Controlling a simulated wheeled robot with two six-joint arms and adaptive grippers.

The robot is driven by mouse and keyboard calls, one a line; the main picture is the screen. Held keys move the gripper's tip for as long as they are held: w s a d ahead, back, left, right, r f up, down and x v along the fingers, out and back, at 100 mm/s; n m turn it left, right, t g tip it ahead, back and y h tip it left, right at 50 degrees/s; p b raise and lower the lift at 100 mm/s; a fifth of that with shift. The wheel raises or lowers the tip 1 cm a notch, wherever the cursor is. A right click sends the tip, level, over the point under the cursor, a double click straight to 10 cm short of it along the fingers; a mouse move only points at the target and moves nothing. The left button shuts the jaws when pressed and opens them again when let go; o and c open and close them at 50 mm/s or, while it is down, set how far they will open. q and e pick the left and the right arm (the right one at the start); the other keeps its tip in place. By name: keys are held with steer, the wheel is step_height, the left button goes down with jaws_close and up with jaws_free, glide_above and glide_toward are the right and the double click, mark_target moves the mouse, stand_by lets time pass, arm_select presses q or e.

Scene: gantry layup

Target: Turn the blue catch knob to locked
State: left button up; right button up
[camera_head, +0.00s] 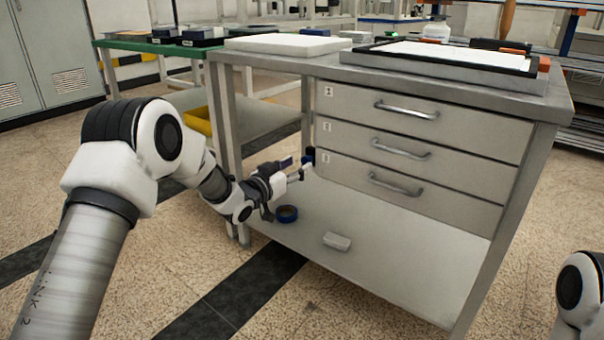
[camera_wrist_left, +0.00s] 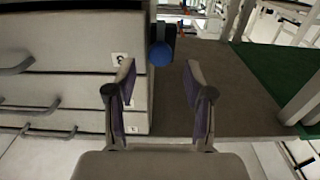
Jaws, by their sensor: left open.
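The blue catch knob (camera_wrist_left: 161,54) is a round blue cap on a dark mount at the side of the drawer unit, in the left wrist view. In the head view it shows as a small dark blue spot (camera_head: 309,153) by the drawers' left edge. My left gripper (camera_head: 298,169) is open and empty. In the left wrist view its two fingers (camera_wrist_left: 160,72) stand apart, with the knob beyond and between their tips, apparently untouched. The knob's turn position cannot be told. My right gripper is out of view.
The bench has a drawer unit (camera_head: 420,150) with protruding handles, beside the gripper. On its lower shelf (camera_head: 400,250) are a blue ring (camera_head: 286,213) and a small white block (camera_head: 336,241). A yellow bin (camera_head: 197,121) stands behind my left arm.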

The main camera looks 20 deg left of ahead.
mark_target(308, 160)
arm_select(q)
steer(key=shift+f+b+x, duration=0.2)
steer(key=shift+b+x, duration=0.15)
steer(key=shift+x, duration=0.9)
steer(key=shift+w+r, duration=0.15)
jaws_close()
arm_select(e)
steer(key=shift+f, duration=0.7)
arm_select(q)
steer(key=shift+r, duration=0.1)
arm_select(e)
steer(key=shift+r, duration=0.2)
